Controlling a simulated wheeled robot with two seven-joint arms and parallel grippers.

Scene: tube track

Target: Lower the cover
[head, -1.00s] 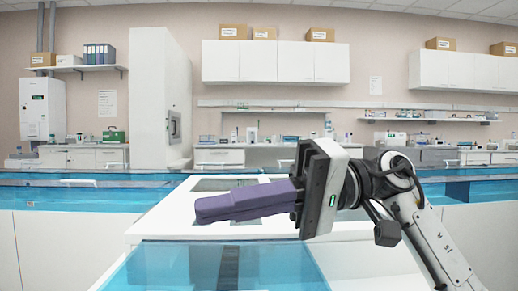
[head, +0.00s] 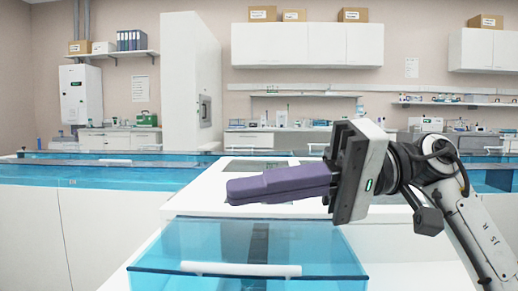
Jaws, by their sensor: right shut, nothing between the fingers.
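The cover (head: 200,245) is a clear blue panel at the bottom middle of the head view, with a white bar handle (head: 241,269) along its near edge. Its lower part runs close to the bottom of the picture. My right gripper (head: 232,191) has long purple fingers, pressed together and empty, pointing left. It appears above and behind the cover's handle in the picture, over the white bench top, with no visible contact. My left gripper is not in view.
The white bench top (head: 192,203) lies behind the cover, with a grey inset panel (head: 250,166) further back. More blue clear covers (head: 110,177) run along the bench at the left. White cabinets and shelves stand at the far wall.

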